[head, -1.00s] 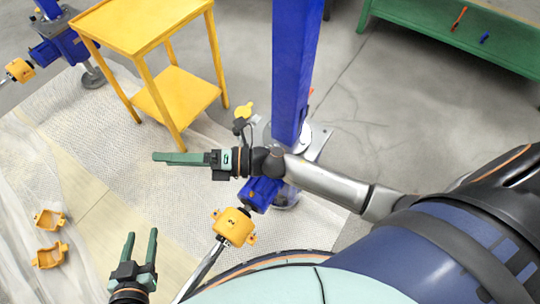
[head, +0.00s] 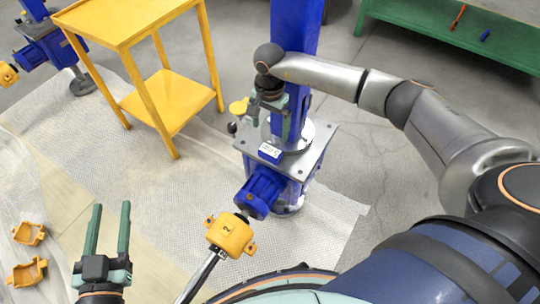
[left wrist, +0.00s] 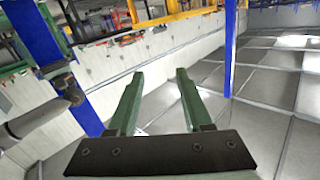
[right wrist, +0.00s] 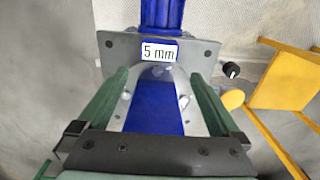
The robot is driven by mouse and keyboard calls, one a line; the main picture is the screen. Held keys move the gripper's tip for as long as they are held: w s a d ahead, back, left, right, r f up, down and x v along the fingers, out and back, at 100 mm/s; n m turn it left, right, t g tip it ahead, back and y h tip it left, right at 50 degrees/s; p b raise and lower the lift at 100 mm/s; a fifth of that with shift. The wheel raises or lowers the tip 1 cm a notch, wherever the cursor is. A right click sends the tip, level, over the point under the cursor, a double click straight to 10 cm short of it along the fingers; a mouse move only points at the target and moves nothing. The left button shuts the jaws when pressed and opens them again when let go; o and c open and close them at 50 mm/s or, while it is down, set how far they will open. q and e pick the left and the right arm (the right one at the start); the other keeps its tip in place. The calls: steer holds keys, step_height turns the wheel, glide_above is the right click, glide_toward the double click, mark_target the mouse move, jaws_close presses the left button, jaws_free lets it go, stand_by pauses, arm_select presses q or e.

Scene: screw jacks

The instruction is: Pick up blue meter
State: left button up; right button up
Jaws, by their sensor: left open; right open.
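A small blue item (head: 485,35) lies on the green bench at the top right of the head view. It is too small to tell if it is the blue meter. My right gripper (head: 275,128) is open and points down in front of the blue column, above the jack's grey base plate. In the right wrist view its fingers (right wrist: 160,85) frame the column's foot and a white "5 mm" label (right wrist: 159,52); I cannot tell if they touch anything. My left gripper (head: 111,210) is open and empty at the lower left, with nothing between its fingers in the left wrist view (left wrist: 158,85).
The blue column (head: 296,35) of the screw jack (head: 285,165) stands in the middle. A yellow cart (head: 130,22) is to its left. A yellow coupling cover (head: 230,235) sits on the shaft. A red tool (head: 458,17) lies on the green bench (head: 400,12). Two yellow shells (head: 28,233) lie at the left.

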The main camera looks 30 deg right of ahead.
steer(key=b, duration=0.1)
glide_above(270, 150)
step_height(270, 150, down, 5)
steer(key=shift+w+f, duration=0.1)
steer(key=shift+w, duration=0.05)
steer(key=shift+f, duration=0.65)
step_height(270, 150, down, 4)
steer(key=shift+f+b, duration=0.15)
steer(key=shift+b, duration=0.6)
arm_select(q)
steer(key=s+r+m+t+h, duration=0.1)
steer(key=r+m+t+h, duration=0.1)
steer(key=r, duration=0.5)
steer(key=s+d+r+m+t+h, duration=0.1)
steer(key=s+r+m+t+h, duration=0.1)
steer(key=r, duration=0.5)
steer(key=shift+r+t+h, duration=0.4)
steer(key=shift+t+h, duration=0.3)
steer(key=shift+h, duration=0.1)
steer(key=shift+s, duration=0.1)
arm_select(e)
steer(key=shift+c, duration=0.2)
steer(key=c, duration=1.4)
